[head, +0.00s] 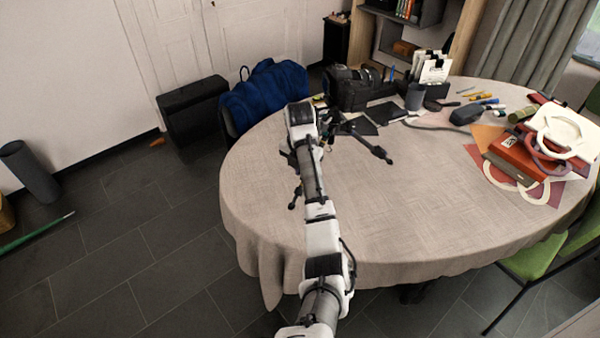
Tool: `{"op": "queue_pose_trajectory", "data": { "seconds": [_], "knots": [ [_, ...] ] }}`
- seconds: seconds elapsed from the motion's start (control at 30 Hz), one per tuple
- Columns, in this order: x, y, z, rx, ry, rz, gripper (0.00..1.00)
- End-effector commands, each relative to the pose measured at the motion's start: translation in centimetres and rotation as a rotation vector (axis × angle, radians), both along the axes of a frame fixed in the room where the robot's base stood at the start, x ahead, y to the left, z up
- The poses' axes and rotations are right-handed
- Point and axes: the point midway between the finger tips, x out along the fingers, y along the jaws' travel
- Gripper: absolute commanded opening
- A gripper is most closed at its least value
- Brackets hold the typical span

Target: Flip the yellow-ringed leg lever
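A small black tripod (371,146) is on the round table, partly hidden behind my arm. One leg points right and toward me, ending in a dark foot. Another dark leg end (296,199) shows just left of my arm. The yellow-ringed lever cannot be made out at this size. My arm reaches over the table to the tripod, and its white end section hangs over the tripod's left side. My gripper is mostly hidden by the arm among dark parts; I cannot tell whether its fingers are open or touch the tripod.
The table (430,205) has a pale cloth, clear at front and centre. A black camera (347,91), grey cup (415,97) and dark pads stand behind the tripod. A red box (522,158) and papers crowd the right. A blue bag (262,94) is beyond the left edge.

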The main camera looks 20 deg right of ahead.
Motion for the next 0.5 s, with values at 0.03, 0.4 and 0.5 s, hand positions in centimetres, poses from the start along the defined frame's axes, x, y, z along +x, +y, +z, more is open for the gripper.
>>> {"op": "queue_pose_trajectory", "data": {
  "seconds": [0.03,0.4,0.5],
  "knots": [
    [0.17,-0.28,0.16,0.02,0.015,-0.002,0.0],
    [0.45,-0.64,0.37,0.124,0.096,0.005,0.0],
    [0.45,-0.66,0.37,0.134,0.103,0.004,0.0]
  ]
}}
